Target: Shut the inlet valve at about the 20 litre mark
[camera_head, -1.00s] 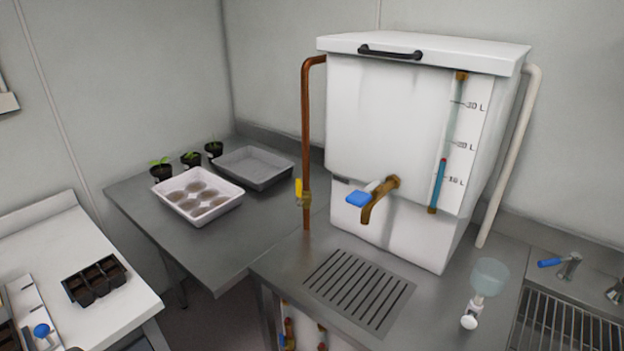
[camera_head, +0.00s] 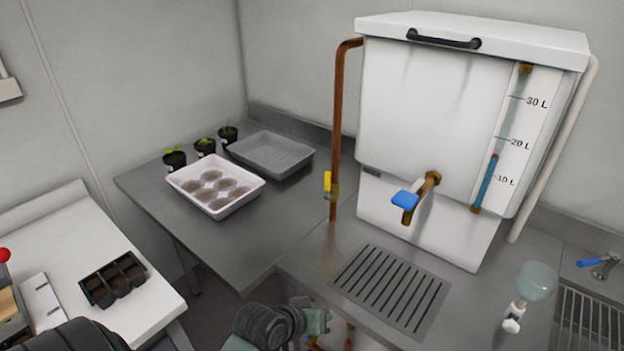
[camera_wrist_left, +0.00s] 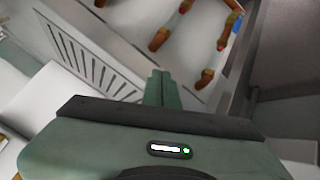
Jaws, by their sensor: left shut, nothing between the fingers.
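The inlet valve (camera_head: 328,184) has a yellow lever standing upright, in line with the copper pipe (camera_head: 339,110) left of the white tank (camera_head: 415,100). The sight tube (camera_head: 486,183) on the tank's front shows a blue column with a red top between the 10 L and 20 L marks, somewhat nearer 20 L. My left gripper (camera_head: 322,318) is low at the bottom edge of the head view, below the valve and in front of the counter. In the left wrist view its fingers (camera_wrist_left: 158,87) are together and empty. My right gripper is out of view.
A brass tap (camera_head: 424,195) with a blue handle juts from the tank's front above a slotted drain (camera_head: 392,288). A clear bulb-topped item (camera_head: 535,283) stands on the right. A white tray (camera_head: 215,190) and seedling pots are on the left table. Copper pipework (camera_wrist_left: 160,38) shows below the counter.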

